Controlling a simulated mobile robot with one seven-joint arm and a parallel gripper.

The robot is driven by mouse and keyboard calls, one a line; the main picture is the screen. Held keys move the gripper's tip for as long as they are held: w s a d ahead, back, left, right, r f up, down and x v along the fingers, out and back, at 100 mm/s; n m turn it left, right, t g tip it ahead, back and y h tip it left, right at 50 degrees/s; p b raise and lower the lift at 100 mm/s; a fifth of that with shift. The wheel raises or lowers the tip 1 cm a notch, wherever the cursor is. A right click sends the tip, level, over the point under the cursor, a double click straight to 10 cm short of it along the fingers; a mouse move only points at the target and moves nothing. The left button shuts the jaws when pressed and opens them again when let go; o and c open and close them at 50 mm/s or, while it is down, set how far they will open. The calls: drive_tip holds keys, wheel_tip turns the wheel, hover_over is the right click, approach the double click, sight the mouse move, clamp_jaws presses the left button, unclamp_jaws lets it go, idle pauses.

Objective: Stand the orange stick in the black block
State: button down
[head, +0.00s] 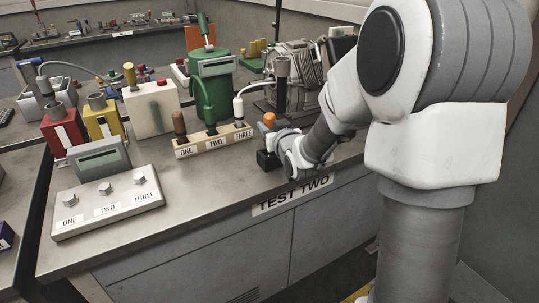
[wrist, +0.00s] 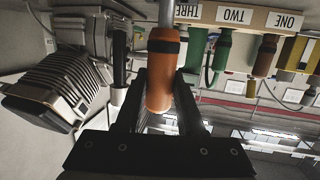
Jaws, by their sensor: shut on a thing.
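The orange stick (wrist: 163,85) has a black band and a grey length at the top edge of the wrist view. My gripper (wrist: 162,75) is shut on it, with one black finger on each side. In the head view the orange stick's rounded top (head: 269,118) shows just left of my gripper (head: 276,139), near the bench's front edge. The black block (head: 267,160) is on the bench directly below it. The gripper hides the lower part of the stick, so I cannot tell whether its end is inside the block.
A wooden rack (head: 214,141) labelled ONE, TWO, THREE stands left of my gripper, holding a brown-topped stick, a green one and a white one with a cable. A ribbed grey motor (head: 297,68) stands behind. Bare bench (head: 190,190) lies front left.

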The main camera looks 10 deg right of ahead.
drive_tip(key=shift+f+b, duration=0.75)
idle(0.8)
drive_tip(key=shift+c, duration=2.2)
unclamp_jaws()
